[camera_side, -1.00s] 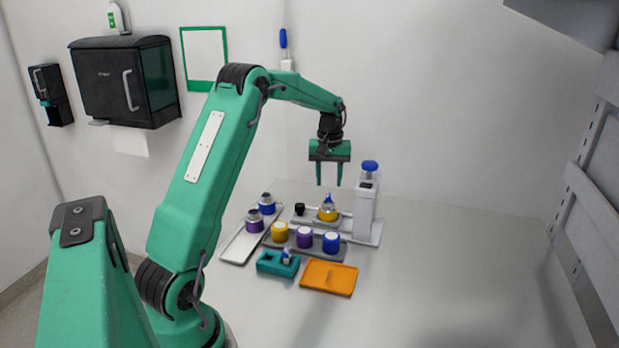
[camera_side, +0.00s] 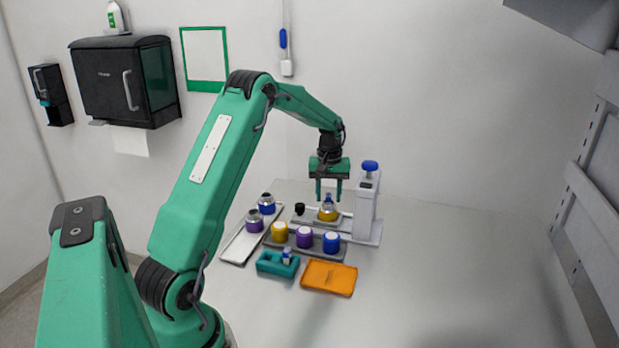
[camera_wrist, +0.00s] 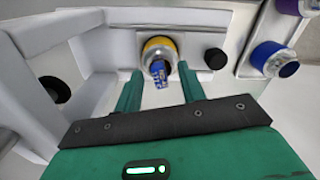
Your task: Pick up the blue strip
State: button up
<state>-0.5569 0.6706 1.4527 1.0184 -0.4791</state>
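The blue strip (camera_wrist: 161,72) stands up out of the round opening of a yellow-banded jar (camera_wrist: 157,46) in the wrist view. The jar (camera_side: 328,216) sits on a grey fixture beside the white press in the side view, with the strip (camera_side: 329,198) showing above it. My gripper (camera_side: 328,195) is open, pointing down over the jar. Its two green fingers (camera_wrist: 160,73) lie on either side of the strip, with gaps visible on both sides. Whether the fingertips are level with the strip is hard to tell.
The white press (camera_side: 365,205) with a blue knob stands close on the right. A black cap (camera_side: 299,209) is to the left. Yellow, purple and blue capped jars (camera_side: 305,238) stand in front, with an orange tray (camera_side: 329,278) and teal holder (camera_side: 277,264). The right side is clear.

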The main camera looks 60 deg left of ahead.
grip_shut()
jog(key=shift+r, duration=0.1)
notch_tip(320, 180, up, 10)
dwell(0.9)
dwell(0.6)
notch_tip(320, 180, up, 5)
send_over(328, 195)
dwell(1.1)
dwell(0.3)
